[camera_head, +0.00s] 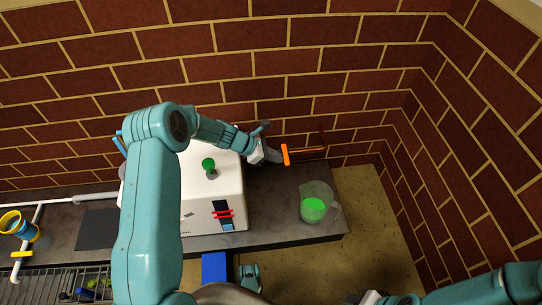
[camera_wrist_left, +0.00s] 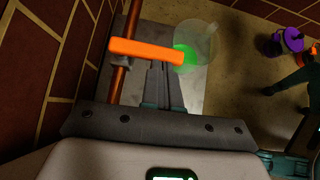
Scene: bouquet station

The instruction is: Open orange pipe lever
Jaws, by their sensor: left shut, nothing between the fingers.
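The orange lever (camera_head: 286,155) sits on a copper pipe (camera_head: 312,149) by the brick wall, behind the counter. In the left wrist view the lever (camera_wrist_left: 135,49) lies crosswise over the pipe (camera_wrist_left: 125,75). My left gripper (camera_head: 279,157) is shut and empty, with its fingertips close by the lever. In the left wrist view the fingers (camera_wrist_left: 158,70) point at the lever, which hides their very tips; I cannot tell whether they touch it. My right arm (camera_head: 460,290) comes in at the lower right; its gripper is barely in frame at the bottom edge.
A clear jug with green contents (camera_head: 314,209) stands on the counter (camera_head: 275,215), right of a white box machine (camera_head: 190,215) with a green knob (camera_head: 208,164). Brick walls close in behind and right. A purple object (camera_wrist_left: 290,38) stands far right in the wrist view.

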